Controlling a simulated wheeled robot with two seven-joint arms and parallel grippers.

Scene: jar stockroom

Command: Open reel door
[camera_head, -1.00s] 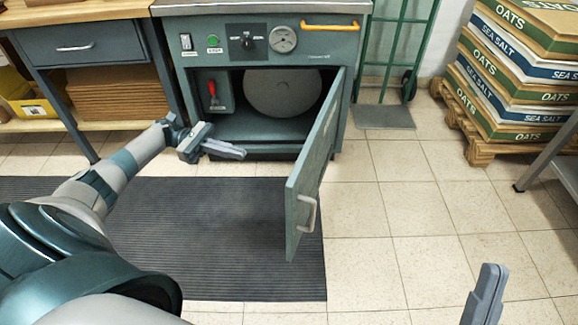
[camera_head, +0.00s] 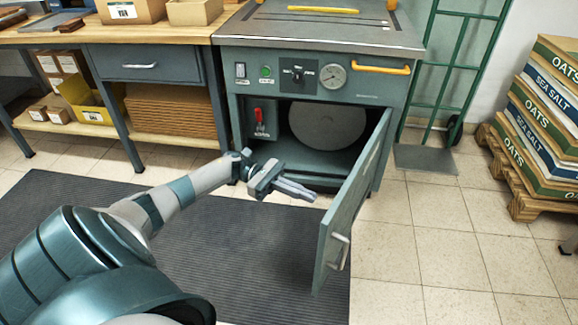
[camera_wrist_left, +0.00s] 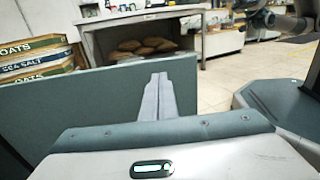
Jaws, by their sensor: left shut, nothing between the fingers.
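The reel door (camera_head: 350,205) is a grey-green panel hinged at the right of the machine's lower opening. It stands wide open, swung out toward me, with a pale handle (camera_head: 339,252) on its outer face. A round grey reel (camera_head: 327,124) shows inside the compartment. My left gripper (camera_head: 312,195) is shut and empty, in front of the opening, close to the door's inner side. In the left wrist view the shut fingers (camera_wrist_left: 157,98) overlap the door panel (camera_wrist_left: 90,100); I cannot tell whether they touch it. My right gripper is out of the head view.
The machine front (camera_head: 300,75) has a gauge, knob and yellow bar. A workbench (camera_head: 150,35) with a drawer stands at left. A dark ribbed mat (camera_head: 90,230) covers the floor. A green hand truck (camera_head: 440,90) and stacked sacks (camera_head: 545,110) on a pallet are at right.

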